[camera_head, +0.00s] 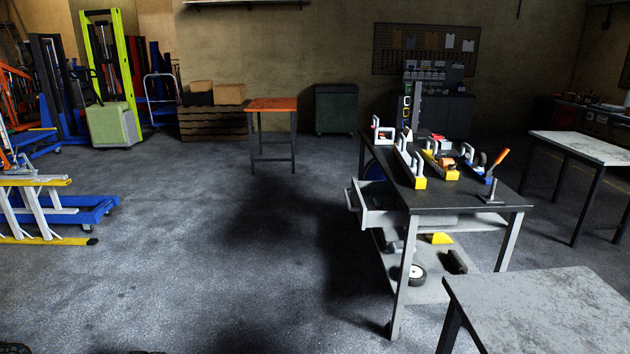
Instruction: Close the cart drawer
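The cart (455,192) stands right of the middle, a dark-topped workbench on grey legs with shelves below. Its grey drawer (385,219) sticks out from the left side, under the top, so it stands open. A handle (350,199) shows on the drawer's outer left face. The drawer's inner part is hidden under the cart top. Neither of my grippers can be made out in this view. Small dark shapes at the bottom left edge are too cut off to identify.
A grey table (545,310) stands close at the front right, near the cart's front legs. Another table (585,147) is to the right. An orange-topped table (272,105) stands behind. The floor left of the cart is clear. Blue-and-yellow equipment (60,210) is at far left.

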